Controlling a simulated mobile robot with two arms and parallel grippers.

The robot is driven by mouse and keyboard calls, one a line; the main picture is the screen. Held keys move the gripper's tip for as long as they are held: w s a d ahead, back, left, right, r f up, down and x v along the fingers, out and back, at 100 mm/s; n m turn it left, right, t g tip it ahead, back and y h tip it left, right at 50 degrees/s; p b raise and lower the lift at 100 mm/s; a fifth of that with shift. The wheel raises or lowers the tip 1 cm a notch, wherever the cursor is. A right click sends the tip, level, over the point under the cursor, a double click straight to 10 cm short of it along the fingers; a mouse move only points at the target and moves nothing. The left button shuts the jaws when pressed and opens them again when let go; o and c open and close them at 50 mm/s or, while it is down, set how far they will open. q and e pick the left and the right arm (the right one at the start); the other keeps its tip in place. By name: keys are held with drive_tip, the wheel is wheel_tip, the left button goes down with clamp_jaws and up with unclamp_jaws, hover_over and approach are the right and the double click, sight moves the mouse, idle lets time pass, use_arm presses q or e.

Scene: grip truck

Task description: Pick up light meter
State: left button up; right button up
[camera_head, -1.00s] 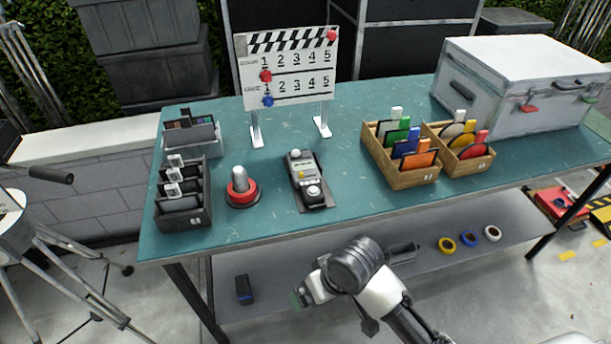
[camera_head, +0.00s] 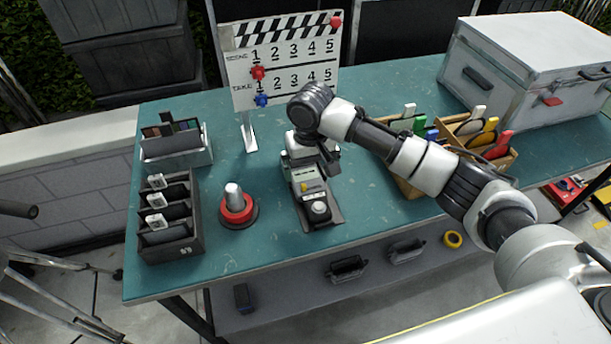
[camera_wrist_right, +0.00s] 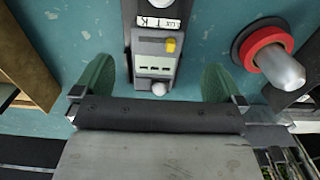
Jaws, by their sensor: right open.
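The light meter (camera_head: 309,185) is a grey handheld device with a small display, a yellow button and a pale knob. It lies on a dark base on the teal table. In the right wrist view the meter (camera_wrist_right: 155,55) stands between the two green fingers of my right gripper (camera_wrist_right: 157,72). The gripper is open, with a gap on both sides of the meter, and holds nothing. In the head view my right arm reaches in from the right and its wrist covers the meter's far end. My left gripper is not in view.
A red-based button-like device (camera_head: 237,207) stands left of the meter. A black slotted holder (camera_head: 172,245) and a grey tray (camera_head: 176,160) are further left. A clapperboard (camera_head: 285,60) stands behind. Wooden boxes (camera_head: 408,187) and a metal case (camera_head: 540,65) are to the right.

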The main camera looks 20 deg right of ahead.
sight(312, 190)
drive_tip(key=f, duration=0.3)
drive_tip(key=shift+s+f, duration=0.15)
drive_tip(key=shift+s, duration=0.15)
drive_tip(key=shift+w+f, duration=0.1)
drive_tip(key=shift+f, duration=0.2)
drive_tip(key=f, duration=0.3)
drive_tip(key=f+p, duration=0.1)
drive_tip(key=shift+d+f, duration=0.15)
drive_tip(key=shift+d, duration=0.1)
drive_tip(key=shift+f, duration=0.3)
drive_tip(key=shift+c, duration=0.5)
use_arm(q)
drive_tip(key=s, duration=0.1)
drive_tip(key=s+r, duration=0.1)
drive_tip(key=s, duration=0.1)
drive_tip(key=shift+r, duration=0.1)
use_arm(e)
drive_tip(key=c, duration=0.9)
